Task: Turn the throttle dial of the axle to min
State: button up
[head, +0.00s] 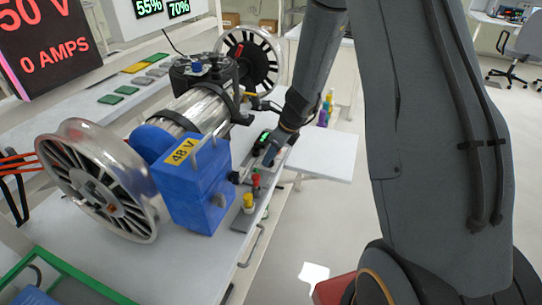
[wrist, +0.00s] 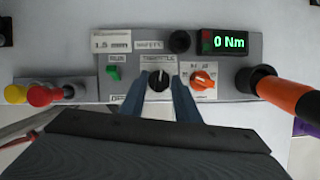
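The throttle dial (wrist: 158,78) is a round black knob with a light mark, under a label reading THROTTLE, on a grey panel (wrist: 228,88) in the wrist view. My gripper (wrist: 159,84) has its two blue fingers apart, one on each side of the dial; contact with it cannot be made out. In the head view my gripper (head: 272,148) reaches down to the panel beside the axle (head: 203,106). The axle has a silver tube and a spoked wheel at each end. The dial is hidden there by my arm.
An orange dial (wrist: 203,79) sits just right of the throttle dial, and a green switch (wrist: 112,72) to its left. A display (wrist: 226,41) reads 0 Nm. An orange-black handle (wrist: 290,95) juts out at right. Red (wrist: 40,96) and yellow (wrist: 15,94) buttons are at left.

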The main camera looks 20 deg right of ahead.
jog(key=shift+f, duration=0.1)
grip_shut()
dwell(0.3)
